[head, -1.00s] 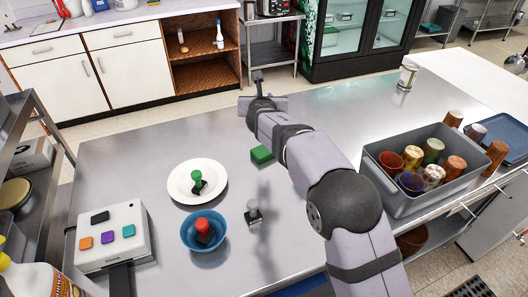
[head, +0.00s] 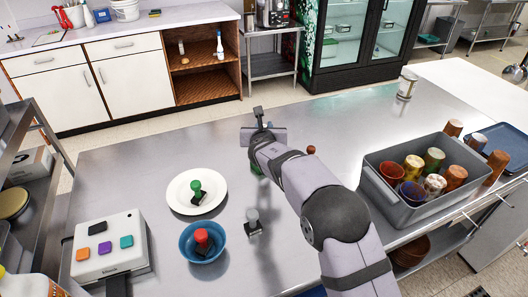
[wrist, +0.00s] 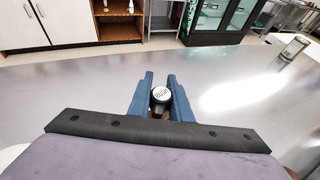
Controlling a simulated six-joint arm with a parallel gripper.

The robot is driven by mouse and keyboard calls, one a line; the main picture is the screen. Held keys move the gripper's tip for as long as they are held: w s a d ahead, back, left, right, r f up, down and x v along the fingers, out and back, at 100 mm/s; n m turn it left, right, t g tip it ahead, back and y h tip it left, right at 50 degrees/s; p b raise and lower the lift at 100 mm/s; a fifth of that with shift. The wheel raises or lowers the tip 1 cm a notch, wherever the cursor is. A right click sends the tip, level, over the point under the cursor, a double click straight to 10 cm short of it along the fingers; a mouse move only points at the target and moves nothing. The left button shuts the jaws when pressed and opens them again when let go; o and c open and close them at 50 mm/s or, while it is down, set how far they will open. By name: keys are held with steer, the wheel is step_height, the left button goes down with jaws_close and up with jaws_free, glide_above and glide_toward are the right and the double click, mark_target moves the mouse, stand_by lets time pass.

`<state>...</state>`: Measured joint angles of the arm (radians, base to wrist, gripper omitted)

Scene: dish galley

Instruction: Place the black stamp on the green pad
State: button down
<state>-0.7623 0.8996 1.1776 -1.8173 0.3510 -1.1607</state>
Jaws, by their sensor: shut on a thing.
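My gripper (head: 259,115) is above the far middle of the steel counter in the head view. In the wrist view its blue fingers (wrist: 160,80) are shut on the black stamp (wrist: 160,96), whose round top has a white label with lettering. The green pad (head: 256,169) lies on the counter, mostly hidden behind my arm, with only a small green part showing. It does not show in the wrist view. I cannot tell how high the stamp is above the counter.
A green-handled stamp (head: 195,189) stands on a white plate (head: 217,181). A red-handled stamp (head: 201,237) is in a blue bowl (head: 188,230). A grey-handled stamp (head: 253,221) stands on the counter. A grey bin (head: 398,210) of cups is right. A small reddish-brown thing (head: 311,150) shows beside my arm.

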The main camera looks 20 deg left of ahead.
steer(key=shift+f, duration=3.85)
steer(key=shift+f+b, duration=0.15)
steer(key=shift+b, duration=0.25)
steer(key=c, duration=1.6)
jaws_free()
steer(key=shift+r, duration=0.2)
steer(key=shift+b+v, duration=0.35)
steer(key=shift+v, duration=0.45)
steer(key=b+v, duration=0.3)
steer(key=v, duration=0.7)
steer(key=shift+s+d, duration=0.1)
steer(key=shift+s, duration=0.05)
